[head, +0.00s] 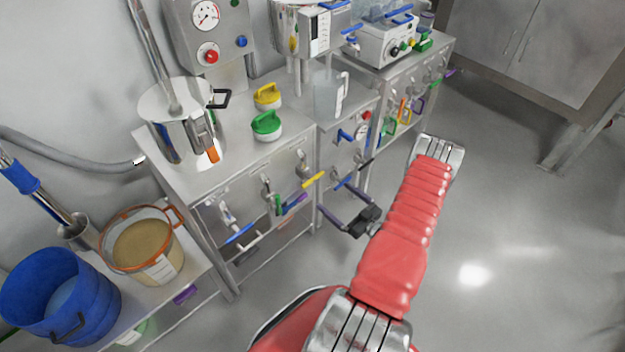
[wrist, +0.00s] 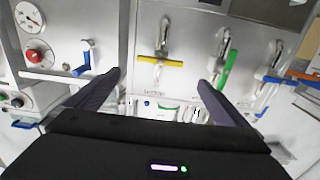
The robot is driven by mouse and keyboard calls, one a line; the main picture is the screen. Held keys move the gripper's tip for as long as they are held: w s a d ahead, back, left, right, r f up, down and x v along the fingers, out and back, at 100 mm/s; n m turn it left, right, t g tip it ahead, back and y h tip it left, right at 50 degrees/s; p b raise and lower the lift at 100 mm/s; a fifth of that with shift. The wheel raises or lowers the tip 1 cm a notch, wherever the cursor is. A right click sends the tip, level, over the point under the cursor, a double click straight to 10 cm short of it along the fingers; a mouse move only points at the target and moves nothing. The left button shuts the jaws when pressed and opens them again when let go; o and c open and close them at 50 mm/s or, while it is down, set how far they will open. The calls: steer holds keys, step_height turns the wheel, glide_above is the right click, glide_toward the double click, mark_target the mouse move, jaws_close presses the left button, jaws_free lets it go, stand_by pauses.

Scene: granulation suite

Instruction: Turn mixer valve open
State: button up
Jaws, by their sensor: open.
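Several lever valves sit on the front panel of the left steel bench; I cannot read which label is the mixer's. The yellow lever (head: 313,180) is nearest my gripper (head: 334,195). In the wrist view the yellow lever (wrist: 160,60) lies crosswise over its vertical pipe, between the fingertips in the picture. My gripper (wrist: 160,79) is open and empty, its two dark fingers apart, with the lever beyond the tips; I see no contact. The green lever (wrist: 229,70) runs along its pipe beside it. The blue lever (wrist: 287,81) lies crosswise farther right.
The steel pot (head: 180,110), green-lidded jar (head: 267,126) and pitcher (head: 328,95) stand on the benches. Floor (head: 500,220) at right is clear.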

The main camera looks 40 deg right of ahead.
mark_target(314, 180)
steer(key=w, duration=1.3)
steer(key=shift+a, duration=0.2)
steer(key=c, duration=0.9)
